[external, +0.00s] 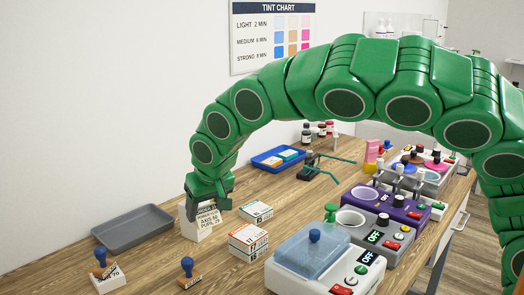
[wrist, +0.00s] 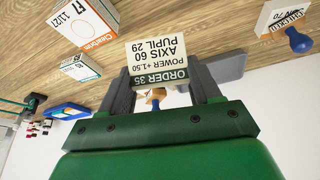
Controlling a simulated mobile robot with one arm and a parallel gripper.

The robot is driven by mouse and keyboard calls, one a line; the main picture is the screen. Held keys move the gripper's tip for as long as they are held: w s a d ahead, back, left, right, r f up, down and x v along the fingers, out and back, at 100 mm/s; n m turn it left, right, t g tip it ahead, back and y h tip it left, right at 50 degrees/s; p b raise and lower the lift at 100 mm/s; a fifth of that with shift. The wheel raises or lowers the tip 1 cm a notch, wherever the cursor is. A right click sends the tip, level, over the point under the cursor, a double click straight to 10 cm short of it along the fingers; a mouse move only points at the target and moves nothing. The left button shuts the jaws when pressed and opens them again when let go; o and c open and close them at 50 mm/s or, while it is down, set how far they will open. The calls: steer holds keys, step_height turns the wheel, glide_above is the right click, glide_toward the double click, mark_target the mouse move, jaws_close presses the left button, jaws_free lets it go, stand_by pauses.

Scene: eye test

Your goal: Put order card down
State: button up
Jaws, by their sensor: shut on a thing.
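A white order card (wrist: 157,63) with a dark green "ORDER 35" band is held between the two dark fingers of my gripper (wrist: 161,82). It reads "POWER +1.50, AXIS 60, PUPIL 29" and appears upside down in the wrist view. In the external view the card (external: 203,226) stands about upright below my green gripper (external: 208,196), over the wooden table (external: 165,253) near the wall. Part of its top is covered by the gripper. I cannot tell whether its lower edge touches the table.
A grey tray (external: 133,230) lies left of the card. Blue-handled stamps (external: 187,267) are in front. White lens boxes (external: 248,238) stand to the right, beside a machine with a blue lid (external: 312,250). A blue tray (external: 262,161) is behind. Bare wood surrounds the card.

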steer(key=w+d+f+m+h, duration=0.1)
steer(key=w+d+m, duration=0.1)
steer(key=w+d, duration=0.45)
steer(key=w+d+f+m+h, duration=0.15)
steer(key=w+d, duration=0.25)
steer(key=d, duration=0.6)
steer(key=w+d+f+m, duration=0.1)
steer(key=w+d+m, duration=0.3)
steer(key=d, duration=0.5)
steer(key=shift+n+t, duration=0.3)
steer(key=shift+n, duration=0.35)
steer(key=shift+w+a+f, duration=0.1)
steer(key=shift+w+f, duration=0.05)
steer(key=shift+f, duration=1.35)
steer(key=shift+w+f, duration=0.2)
steer(key=shift+f, duration=1.35)
steer(key=shift+w+a+f, duration=0.1)
steer(key=shift+w+f, duration=0.05)
steer(key=shift+f, duration=1.35)
steer(key=shift+f, duration=0.1)
steer(key=o, duration=1)
steer(key=v, duration=1.2)
steer(key=shift+d, duration=0.1)
